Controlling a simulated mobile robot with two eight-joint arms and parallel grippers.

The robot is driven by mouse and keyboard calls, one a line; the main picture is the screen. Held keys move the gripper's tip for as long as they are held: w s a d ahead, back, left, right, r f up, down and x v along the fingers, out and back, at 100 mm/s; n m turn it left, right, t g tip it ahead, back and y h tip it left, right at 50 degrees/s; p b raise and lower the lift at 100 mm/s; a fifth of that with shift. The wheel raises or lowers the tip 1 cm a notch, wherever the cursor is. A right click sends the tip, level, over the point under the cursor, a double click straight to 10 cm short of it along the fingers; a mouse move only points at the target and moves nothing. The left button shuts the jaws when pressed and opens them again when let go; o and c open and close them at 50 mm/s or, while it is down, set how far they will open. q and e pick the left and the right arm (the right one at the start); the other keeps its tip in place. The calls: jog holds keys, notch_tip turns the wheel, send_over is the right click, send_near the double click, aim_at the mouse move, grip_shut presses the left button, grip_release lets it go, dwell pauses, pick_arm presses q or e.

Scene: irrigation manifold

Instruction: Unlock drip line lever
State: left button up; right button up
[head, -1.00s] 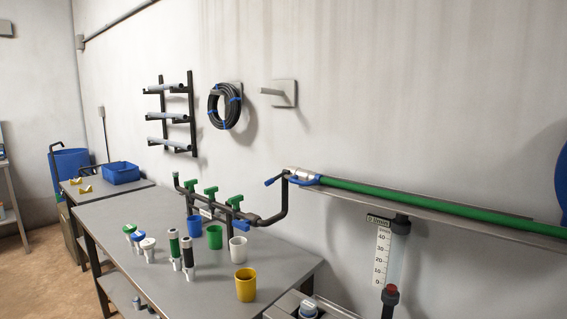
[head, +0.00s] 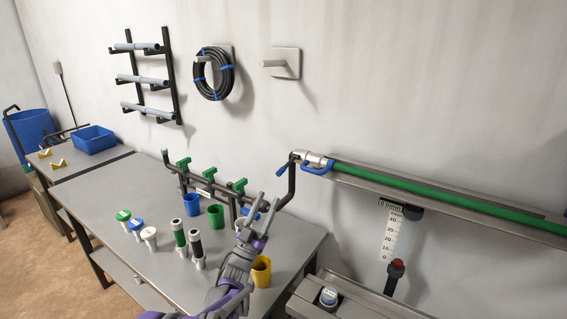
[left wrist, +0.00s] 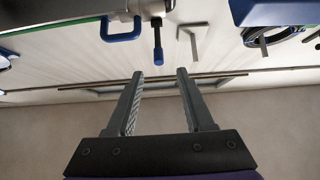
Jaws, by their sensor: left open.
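The green drip line (head: 430,191) runs along a wall shelf and ends in a silver coupling (head: 314,159). A blue loop handle (head: 318,169) sits at the coupling, and a short blue-tipped lever (head: 281,171) juts out left of it. In the left wrist view the loop handle (left wrist: 122,36) and the blue-tipped lever (left wrist: 158,52) are just beyond the fingertips. My left gripper (head: 270,202) is open and empty, below and left of the coupling, in front of the manifold pipe. Its fingers (left wrist: 160,73) are apart, with the lever lined up between them but not touching. My right gripper is out of view.
The bench (head: 105,205) carries blue, green and yellow cups and several capped fittings. The manifold (head: 212,181) has green valves; my arm hides part of it. A flow gauge (head: 391,238) hangs below the shelf. Open air lies between gripper and coupling.

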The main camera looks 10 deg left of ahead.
aim_at(281, 169)
pick_arm(q)
jog(key=p+x, duration=0.2)
jog(key=x, duration=0.8)
jog(key=shift+d+r, duration=0.2)
jog(key=shift+r, duration=0.05)
grip_shut()
dwell(1.0)
